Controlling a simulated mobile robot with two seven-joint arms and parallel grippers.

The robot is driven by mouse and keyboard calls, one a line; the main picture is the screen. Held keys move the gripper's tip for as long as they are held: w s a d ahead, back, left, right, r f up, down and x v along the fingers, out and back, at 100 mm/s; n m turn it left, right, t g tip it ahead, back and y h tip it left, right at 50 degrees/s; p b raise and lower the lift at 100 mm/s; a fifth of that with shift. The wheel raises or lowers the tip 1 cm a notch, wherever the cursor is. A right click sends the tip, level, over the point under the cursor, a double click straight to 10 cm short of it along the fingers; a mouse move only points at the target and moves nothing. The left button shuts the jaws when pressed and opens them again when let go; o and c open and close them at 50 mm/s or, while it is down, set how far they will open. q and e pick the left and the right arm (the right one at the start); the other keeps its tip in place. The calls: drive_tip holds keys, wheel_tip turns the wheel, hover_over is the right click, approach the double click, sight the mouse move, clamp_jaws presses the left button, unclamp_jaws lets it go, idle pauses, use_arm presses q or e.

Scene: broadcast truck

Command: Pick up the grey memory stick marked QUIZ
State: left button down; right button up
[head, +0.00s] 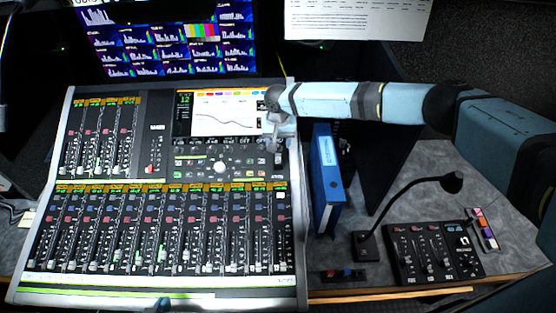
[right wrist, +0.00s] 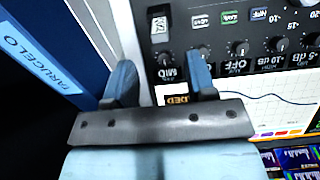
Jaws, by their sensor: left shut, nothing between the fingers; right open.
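I cannot make out the QUIZ marking anywhere. A small pale grey piece (right wrist: 158,23) sits in a dark surround on the mixing console (head: 170,180), near the blue binder, in the right wrist view; I cannot tell whether it is the memory stick. My right gripper (right wrist: 163,82) is open and empty above the console's right edge, beside the screen; in the head view it shows end-on (head: 277,122). Only a bit of my left gripper (head: 160,303) shows at the bottom edge of the head view, in front of the console, shut and empty.
A blue binder (head: 327,165) stands upright just right of the console and also shows in the right wrist view (right wrist: 50,55). A gooseneck microphone (head: 385,215), a small control box (head: 433,252), a strip of coloured pieces (head: 482,229) and a small dark block (head: 337,276) are farther right.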

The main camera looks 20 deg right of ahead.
sight(278, 154)
drive_tip(key=shift+f, duration=0.75)
drive_tip(key=shift+f+b, duration=0.35)
drive_tip(key=shift+b, duration=0.2)
drive_tip(key=f+b, duration=0.3)
drive_tip(key=shift+s+a+f+b, duration=0.1)
drive_tip(key=shift+s+b, duration=0.15)
drive_tip(key=shift+b, duration=0.05)
drive_tip(key=shift+f+b, duration=0.35)
drive_tip(key=shift+f, duration=0.2)
drive_tip(key=shift+c, duration=0.7)
drive_tip(key=c, duration=0.7)
clamp_jaws()
